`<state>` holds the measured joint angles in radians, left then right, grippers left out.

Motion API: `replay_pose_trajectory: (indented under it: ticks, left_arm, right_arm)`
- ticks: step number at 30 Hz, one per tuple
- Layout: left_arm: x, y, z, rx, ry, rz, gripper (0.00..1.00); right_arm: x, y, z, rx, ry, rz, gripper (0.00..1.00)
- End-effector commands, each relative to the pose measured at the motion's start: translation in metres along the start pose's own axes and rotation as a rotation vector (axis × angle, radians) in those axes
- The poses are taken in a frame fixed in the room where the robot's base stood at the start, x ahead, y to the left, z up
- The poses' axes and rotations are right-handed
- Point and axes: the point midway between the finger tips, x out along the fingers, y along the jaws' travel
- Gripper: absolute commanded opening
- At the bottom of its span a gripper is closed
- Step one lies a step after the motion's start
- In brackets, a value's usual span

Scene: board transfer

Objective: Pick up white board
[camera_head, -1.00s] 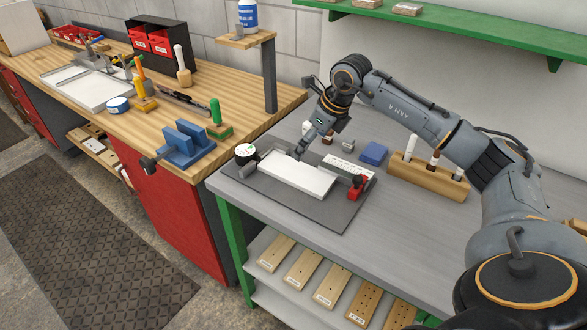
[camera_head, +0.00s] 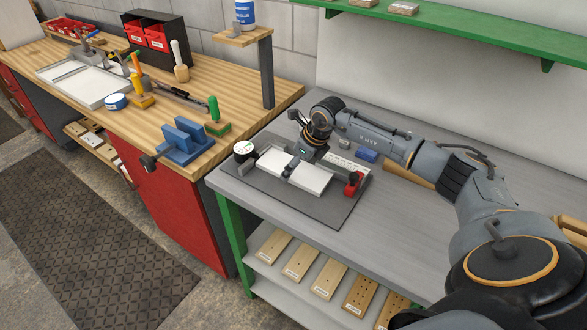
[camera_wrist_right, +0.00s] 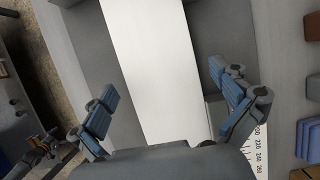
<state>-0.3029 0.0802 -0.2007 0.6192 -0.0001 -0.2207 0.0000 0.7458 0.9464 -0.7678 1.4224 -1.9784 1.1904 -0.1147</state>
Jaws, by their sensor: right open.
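The white board (camera_head: 315,180) is a flat rectangle lying on a dark grey mat (camera_head: 325,212) on the grey table. It also fills the middle of the right wrist view (camera_wrist_right: 155,60). My right gripper (camera_head: 289,169) is over the middle of the board and hides part of it. In the right wrist view the gripper (camera_wrist_right: 164,82) is open, with one blue-padded finger on each side of the board. A gap shows between each finger and the board's edges; I cannot tell the exact height. My left gripper is not in view.
A round dial gauge (camera_head: 244,150) stands at the board's left end and a red clamp (camera_head: 352,184) near its right end. A white ruler (camera_head: 348,163) and blue block (camera_head: 367,155) lie behind. A wooden workbench with a blue vise (camera_head: 185,142) stands left.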

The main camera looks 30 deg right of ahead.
Motion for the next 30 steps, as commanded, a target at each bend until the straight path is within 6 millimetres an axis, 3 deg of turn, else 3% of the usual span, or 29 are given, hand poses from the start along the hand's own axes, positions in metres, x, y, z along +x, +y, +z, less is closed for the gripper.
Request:
replay_pose_trajectory:
  ticks: [2, 9, 12, 22, 30]
  left_arm:
    - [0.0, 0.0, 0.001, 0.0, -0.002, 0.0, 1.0]
    - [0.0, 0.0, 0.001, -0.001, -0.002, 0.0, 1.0]
    - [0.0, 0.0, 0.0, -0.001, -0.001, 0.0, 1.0]
    - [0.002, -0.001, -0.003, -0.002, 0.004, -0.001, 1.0]
    - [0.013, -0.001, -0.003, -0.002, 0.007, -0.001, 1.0]
  right_arm:
    - [0.0, 0.0, 0.0, 0.0, 0.0, 0.0, 0.96]
    - [-0.001, 0.0, 0.0, 0.0, 0.0, 0.0, 0.47]
    - [-0.001, 0.0, 0.001, 0.0, -0.002, 0.0, 0.35]
    - [-0.007, 0.0, 0.004, -0.001, -0.003, 0.0, 0.35]
    - [-0.041, 0.005, 0.011, -0.005, -0.006, -0.002, 0.35]
